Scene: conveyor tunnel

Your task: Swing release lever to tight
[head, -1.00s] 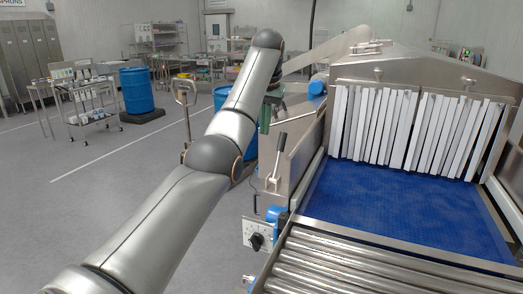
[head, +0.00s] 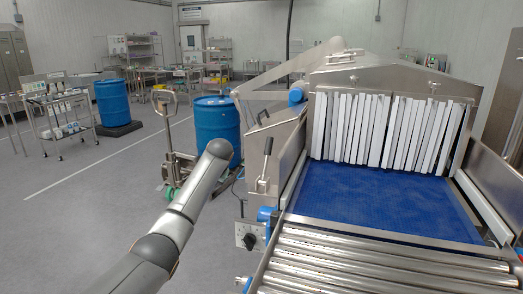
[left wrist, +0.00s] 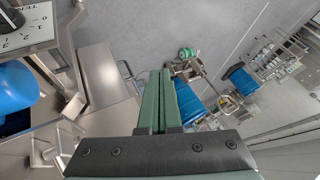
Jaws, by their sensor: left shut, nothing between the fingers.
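The release lever (head: 267,157) has a black grip on a metal stem. It stands nearly upright, leaning slightly right, on a bracket at the conveyor's left side in the head view. Below it is a plate with a black knob (head: 249,240). A plate with printed numbers (left wrist: 30,25) shows at the top left of the left wrist view. My left gripper (left wrist: 160,75) has green fingers pressed together, with nothing between them. In the head view my left arm hides that gripper. I cannot make out the lever for sure in the left wrist view. My right gripper is not in view.
The conveyor has a blue belt (head: 375,200), steel rollers (head: 370,262) and a white strip curtain (head: 345,128). A blue drum (head: 217,125) and a pallet jack (head: 165,100) stand behind my left arm. The floor to the left is open, with a cart (head: 62,120) further back.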

